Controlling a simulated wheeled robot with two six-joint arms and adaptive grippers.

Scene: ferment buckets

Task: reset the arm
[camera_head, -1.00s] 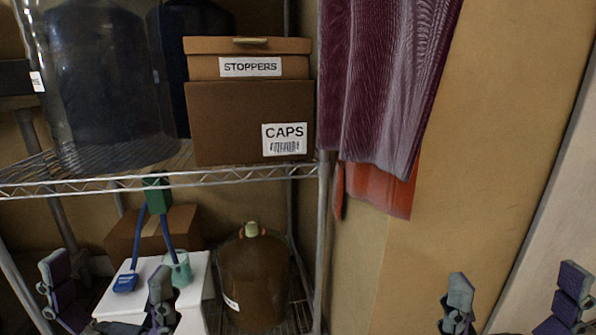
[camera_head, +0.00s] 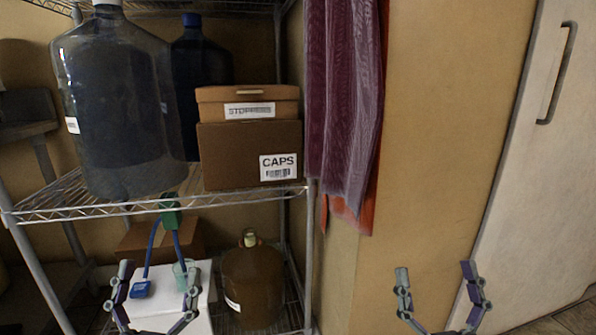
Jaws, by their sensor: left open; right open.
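My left gripper (camera_head: 157,292) is open, its two fingers spread in front of the white box on the lower shelf. Nothing shows between its fingertips. My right gripper (camera_head: 437,285) is open and empty at the lower right, in front of the tan wall and clear of the shelf. Both grippers point up from the bottom edge of the view. The arms behind them are mostly out of the frame.
A wire shelf (camera_head: 110,211) holds a large clear carboy (camera_head: 115,110) and a CAPS box (camera_head: 240,157) under a STOPPERS box (camera_head: 215,108). Cloths (camera_head: 340,100) hang right. A pale door (camera_head: 530,200) stands far right.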

